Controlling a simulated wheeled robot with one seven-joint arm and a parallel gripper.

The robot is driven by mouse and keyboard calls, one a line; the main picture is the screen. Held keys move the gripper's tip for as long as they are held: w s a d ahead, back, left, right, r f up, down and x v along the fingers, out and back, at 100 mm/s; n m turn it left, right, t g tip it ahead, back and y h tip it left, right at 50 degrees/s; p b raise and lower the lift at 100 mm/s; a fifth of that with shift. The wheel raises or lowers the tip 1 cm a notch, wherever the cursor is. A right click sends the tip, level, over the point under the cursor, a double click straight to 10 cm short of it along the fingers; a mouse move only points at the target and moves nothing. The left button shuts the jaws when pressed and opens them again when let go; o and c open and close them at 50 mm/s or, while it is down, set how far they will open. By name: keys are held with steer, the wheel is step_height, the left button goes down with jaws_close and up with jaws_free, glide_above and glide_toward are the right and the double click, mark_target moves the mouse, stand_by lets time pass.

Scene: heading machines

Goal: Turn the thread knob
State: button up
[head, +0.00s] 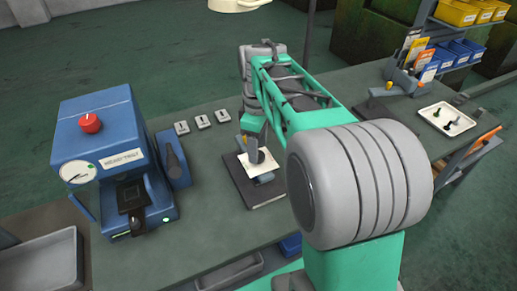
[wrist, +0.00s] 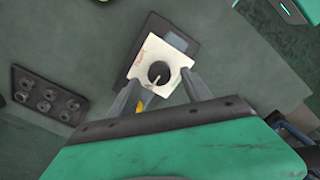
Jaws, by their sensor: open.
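A round black knob (wrist: 158,73) with a pale pointer line sits on a cream plate (wrist: 148,48) in the wrist view. The pointer slants down and to the right. In the head view the cream plate (head: 266,178) lies on a dark base (head: 238,182) on the bench, and my arm partly hides it. My gripper (wrist: 160,84) is open, with one finger on each side of the knob. The fingertips overlap the plate's lower edge in the picture. I cannot tell whether they touch anything. My gripper also shows over the plate in the head view (head: 257,157).
A blue machine (head: 110,150) with a red knob (head: 90,123) and a gauge stands at the left of the bench. A white tray (head: 446,120) is at the far right.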

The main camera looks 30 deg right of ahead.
steer(key=shift+f, duration=1.15)
jaws_close()
